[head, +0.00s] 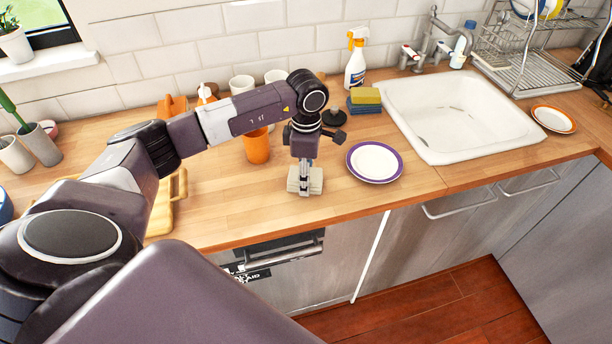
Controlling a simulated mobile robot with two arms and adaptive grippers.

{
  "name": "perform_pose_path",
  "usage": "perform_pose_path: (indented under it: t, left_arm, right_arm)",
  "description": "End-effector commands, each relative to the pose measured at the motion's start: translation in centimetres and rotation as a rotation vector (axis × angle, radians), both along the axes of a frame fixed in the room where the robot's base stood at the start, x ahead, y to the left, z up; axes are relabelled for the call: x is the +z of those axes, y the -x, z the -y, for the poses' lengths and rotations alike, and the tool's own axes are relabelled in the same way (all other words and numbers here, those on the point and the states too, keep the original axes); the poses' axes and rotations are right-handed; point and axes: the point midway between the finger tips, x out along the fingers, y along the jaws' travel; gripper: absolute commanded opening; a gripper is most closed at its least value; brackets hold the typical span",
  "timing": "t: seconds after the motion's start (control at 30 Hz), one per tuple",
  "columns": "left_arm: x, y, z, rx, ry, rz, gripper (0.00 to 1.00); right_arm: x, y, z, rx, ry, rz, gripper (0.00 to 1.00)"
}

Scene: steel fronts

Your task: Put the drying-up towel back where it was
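My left gripper (304,172) points down over the wooden counter, left of the purple-rimmed plate. A small pale beige, blocky item (316,182) shows at its fingertips, at or just above the counter. It may be the folded towel, but it is too small to tell, and so is whether the fingers are closed on it. No other cloth is clearly recognisable as the towel. A bar handle (285,257) crosses the appliance front below the counter, with no cloth clearly on it. My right gripper is out of view.
A purple-rimmed plate (375,162) lies close right of the gripper. An orange cup (257,147) stands behind left. Sponges (365,97), a spray bottle (355,62) and the sink (460,115) are farther right. A wooden board (165,205) lies left. The front counter (235,210) is clear.

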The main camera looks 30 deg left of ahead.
Motion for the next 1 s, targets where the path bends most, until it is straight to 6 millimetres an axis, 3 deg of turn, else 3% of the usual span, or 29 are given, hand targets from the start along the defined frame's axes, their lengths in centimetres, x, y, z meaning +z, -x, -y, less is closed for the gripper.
perform_pose_path:
  t: [0.03,0.07,0.2,0.63,1.0]
  left_arm:
    - [-0.4,0.0,0.0,0.0,0.0,0.0,0.23]
    - [-0.2,0.0,0.0,0.0,0.0,0.0,0.45]
    - [-0.2,0.0,0.0,0.0,-0.001,0.0,0.6]
    - [0.7,-0.1,0.0,0.0,0.0,0.002,0.6]
    - [8.4,-0.2,0.0,0.001,0.001,0.005,0.6]
  right_arm:
    - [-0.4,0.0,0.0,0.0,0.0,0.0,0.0]
    - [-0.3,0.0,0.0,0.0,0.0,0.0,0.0]
    - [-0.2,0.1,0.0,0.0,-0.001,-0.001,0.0]
    - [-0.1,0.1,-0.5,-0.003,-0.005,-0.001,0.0]
    - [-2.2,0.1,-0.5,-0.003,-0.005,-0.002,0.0]
